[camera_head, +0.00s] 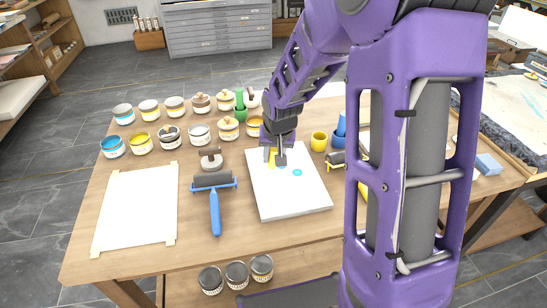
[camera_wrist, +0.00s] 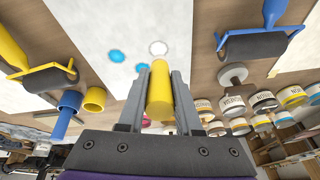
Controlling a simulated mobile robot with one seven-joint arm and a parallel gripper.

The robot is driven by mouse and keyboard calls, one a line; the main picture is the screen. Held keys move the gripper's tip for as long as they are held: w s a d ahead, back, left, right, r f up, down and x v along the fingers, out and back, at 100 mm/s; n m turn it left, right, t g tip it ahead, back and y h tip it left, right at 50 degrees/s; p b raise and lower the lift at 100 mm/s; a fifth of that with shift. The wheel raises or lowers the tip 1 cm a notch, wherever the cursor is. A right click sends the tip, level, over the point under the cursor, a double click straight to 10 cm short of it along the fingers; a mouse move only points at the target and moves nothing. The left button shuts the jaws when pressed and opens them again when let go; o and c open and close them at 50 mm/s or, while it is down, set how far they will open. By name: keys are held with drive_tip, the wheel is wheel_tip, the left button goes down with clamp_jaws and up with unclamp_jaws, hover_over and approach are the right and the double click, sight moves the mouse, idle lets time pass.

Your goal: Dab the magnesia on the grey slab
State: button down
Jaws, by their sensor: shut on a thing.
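The pale grey slab (camera_head: 290,200) lies flat on the wooden table, under my gripper (camera_head: 278,158). It also fills the upper middle of the wrist view (camera_wrist: 90,22). My gripper (camera_wrist: 160,80) is shut on a yellow cylinder (camera_wrist: 159,95), which points down at the slab. A white round patch (camera_wrist: 158,47) shows at the cylinder's far end; I cannot tell whether it is on the slab or on the cylinder's tip, or whether the tip touches. Blue dabs (camera_wrist: 117,56) lie on the slab beside it. I cannot single out the magnesia by a label.
A blue-handled roller (camera_head: 215,205) and a grey knobbed block (camera_head: 211,160) lie left of the slab. A paper sheet (camera_head: 138,205) is farther left. Several cans (camera_head: 142,143) stand behind. A yellow cup (camera_head: 319,141), a blue cup (camera_head: 340,128) and a yellow-handled roller (camera_wrist: 40,72) are nearby.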

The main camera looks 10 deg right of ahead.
drive_tip(key=shift+r+p, duration=1.45)
drive_tip(key=shift+r, duration=0.8)
